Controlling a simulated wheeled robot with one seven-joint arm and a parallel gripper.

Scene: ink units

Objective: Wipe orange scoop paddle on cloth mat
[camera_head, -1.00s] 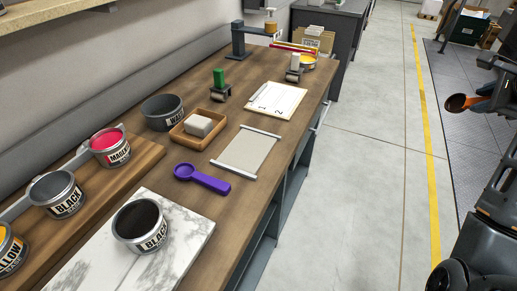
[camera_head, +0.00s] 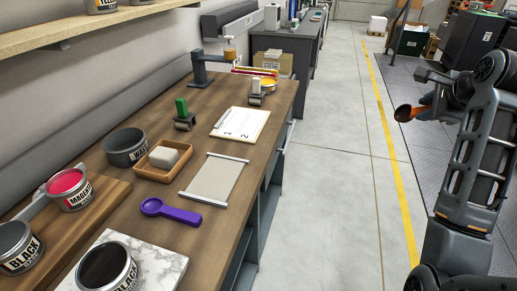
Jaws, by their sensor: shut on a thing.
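The orange scoop paddle (camera_head: 403,113) is at the right, held out over the floor, away from the bench. Its bowl looks dark inside. My gripper (camera_head: 424,100) is shut on its handle; the fingertips are small and partly hidden by the arm. The cloth mat (camera_head: 214,181) lies flat on the wooden bench, a beige sheet with a pale bar at each end. Nothing lies on it. The scoop is well to the right of the mat, not touching it.
A purple scoop (camera_head: 170,211) lies in front of the mat. Ink cans, including magenta (camera_head: 70,189), stand at left. Open floor lies right of the bench.

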